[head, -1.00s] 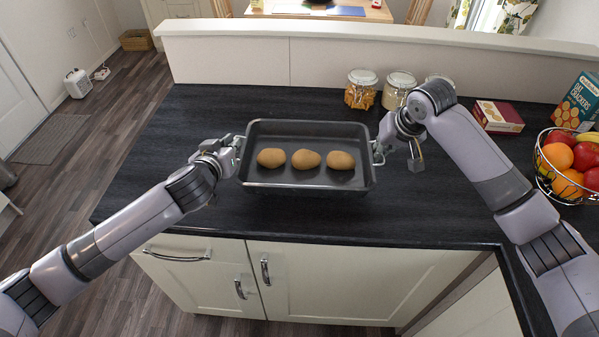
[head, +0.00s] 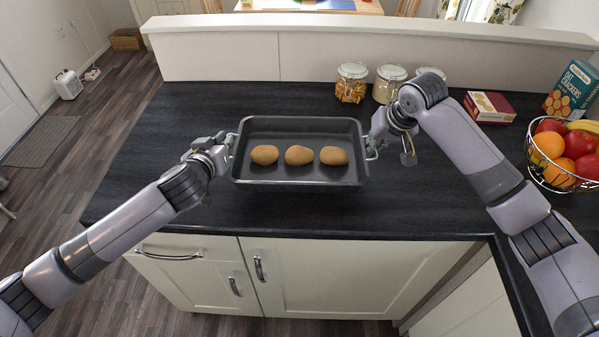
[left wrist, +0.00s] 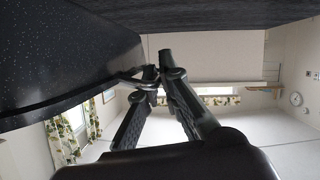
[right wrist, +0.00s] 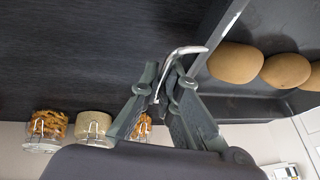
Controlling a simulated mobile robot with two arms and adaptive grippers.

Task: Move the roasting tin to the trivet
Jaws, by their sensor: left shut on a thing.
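The roasting tin (head: 298,182) is a dark grey rectangular pan with a metal handle at each end. It holds three brown rounded potatoes or rolls (head: 299,155). It is level over the dark worktop; I cannot tell how large any gap beneath it is. My left gripper (head: 229,147) is shut on the left handle, which also shows in the left wrist view (left wrist: 133,78). My right gripper (head: 374,147) has its fingers closed around the right handle, seen in the right wrist view (right wrist: 183,51). No trivet is visible in these views.
Glass jars (head: 351,83) stand along the back ledge (head: 220,58). A red box (head: 489,106), a cracker box (head: 570,90) and a wire fruit basket (head: 560,180) are at the right. The worktop (head: 150,150) left of the tin and in front of it is clear.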

